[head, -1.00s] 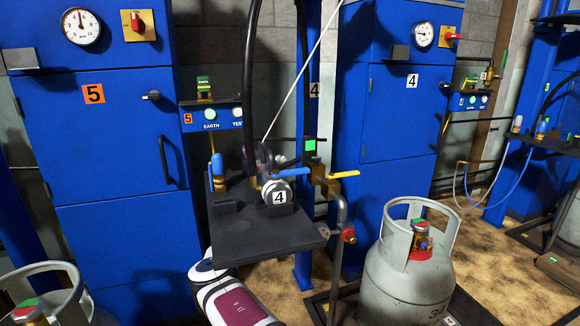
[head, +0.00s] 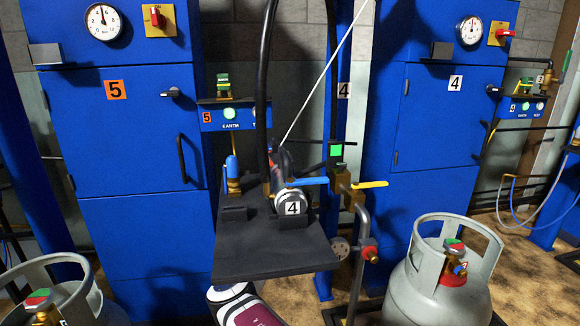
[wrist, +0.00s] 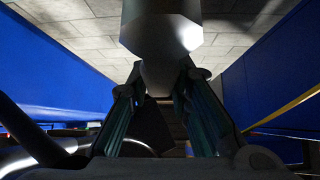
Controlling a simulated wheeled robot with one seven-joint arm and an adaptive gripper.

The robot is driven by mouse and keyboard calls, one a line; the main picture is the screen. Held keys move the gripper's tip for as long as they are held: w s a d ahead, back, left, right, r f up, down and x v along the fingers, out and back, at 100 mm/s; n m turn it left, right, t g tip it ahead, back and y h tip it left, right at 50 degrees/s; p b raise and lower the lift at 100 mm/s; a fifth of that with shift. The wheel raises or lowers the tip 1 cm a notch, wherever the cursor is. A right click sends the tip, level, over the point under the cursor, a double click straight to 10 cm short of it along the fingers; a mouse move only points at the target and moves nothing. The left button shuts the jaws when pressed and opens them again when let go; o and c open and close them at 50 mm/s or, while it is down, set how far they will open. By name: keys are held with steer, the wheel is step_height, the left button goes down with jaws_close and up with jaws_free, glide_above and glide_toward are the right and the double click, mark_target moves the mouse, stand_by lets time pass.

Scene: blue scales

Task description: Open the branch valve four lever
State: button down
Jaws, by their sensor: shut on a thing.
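My gripper shows in the wrist view (wrist: 161,77). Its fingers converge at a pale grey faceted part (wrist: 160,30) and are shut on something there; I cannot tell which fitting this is. In the head view my gripper cannot be made out; the black plate hides part of my arm.
The black plate (head: 275,253) stands in front of the valves. Blue cabinets marked 5 (head: 120,140) and 4 (head: 430,120) stand on either side. A grey gas cylinder (head: 430,285) is at lower right, another (head: 85,300) at lower left. A black hose (head: 262,90) hangs above the plate.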

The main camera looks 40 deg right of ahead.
steer(key=shift+w+a+n+t+y, duration=0.15)
steer(key=shift+a+n+t+y, duration=0.15)
steer(key=shift+n, duration=0.2)
steer(key=shift+w+a+n+t+y, duration=0.1)
steer(key=shift+n+t+y, duration=0.1)
steer(key=shift+n+y, duration=0.25)
steer(key=shift+y, duration=0.25)
steer(key=c, duration=1.4)
jaws_free()
steer(key=shift+c, duration=0.2)
steer(key=shift+s+f, duration=0.1)
steer(key=v, duration=1.1)
steer(key=shift+s+f, duration=0.15)
steer(key=shift+f, duration=0.25)
steer(key=shift+a, duration=0.15)
